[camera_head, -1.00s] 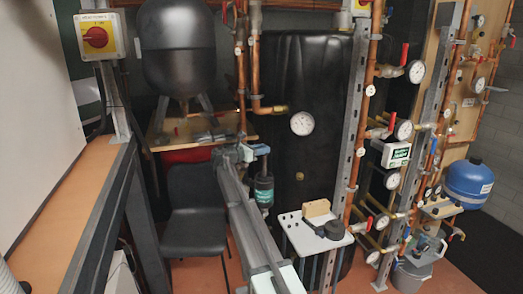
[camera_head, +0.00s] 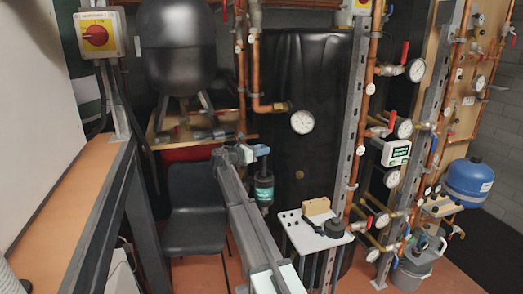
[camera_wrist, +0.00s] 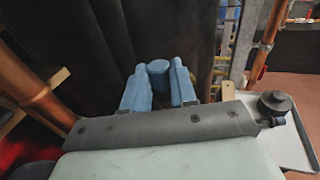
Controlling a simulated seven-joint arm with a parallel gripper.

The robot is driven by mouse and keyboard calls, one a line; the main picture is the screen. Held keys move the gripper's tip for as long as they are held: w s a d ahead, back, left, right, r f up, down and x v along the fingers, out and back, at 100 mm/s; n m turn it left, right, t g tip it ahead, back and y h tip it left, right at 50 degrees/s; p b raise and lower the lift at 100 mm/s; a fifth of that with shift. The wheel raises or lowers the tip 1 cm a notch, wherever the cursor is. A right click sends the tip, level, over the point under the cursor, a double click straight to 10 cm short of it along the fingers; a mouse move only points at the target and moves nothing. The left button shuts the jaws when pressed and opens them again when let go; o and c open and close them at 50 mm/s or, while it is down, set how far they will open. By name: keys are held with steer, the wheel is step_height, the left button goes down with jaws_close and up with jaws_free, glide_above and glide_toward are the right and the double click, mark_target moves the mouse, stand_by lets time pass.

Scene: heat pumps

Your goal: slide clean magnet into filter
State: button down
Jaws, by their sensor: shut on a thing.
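My gripper (camera_wrist: 158,88) has two light-blue fingers in the wrist view. They are shut on a blue cylindrical piece, which I take to be the top of the magnet (camera_wrist: 158,73). In the head view my gripper (camera_head: 247,153) is at the far end of my grey arm. A dark canister with a green label, apparently the filter (camera_head: 264,188), stands upright just below and right of it. The lower part of the magnet is hidden, so I cannot tell how far it sits in the filter. The filter does not show clearly in the wrist view.
A white tray table (camera_head: 292,233) at right holds a wooden block (camera_head: 316,207) and a black round cap (camera_head: 334,229). Copper pipes (camera_head: 241,80) rise behind my gripper. A large black tank (camera_head: 300,75) fills the back. A black chair (camera_head: 193,215) stands left of my arm.

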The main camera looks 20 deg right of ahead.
mark_target(263, 173)
steer(key=shift+s+f, duration=0.1)
steer(key=shift+f, duration=5.8)
stand_by(2.1)
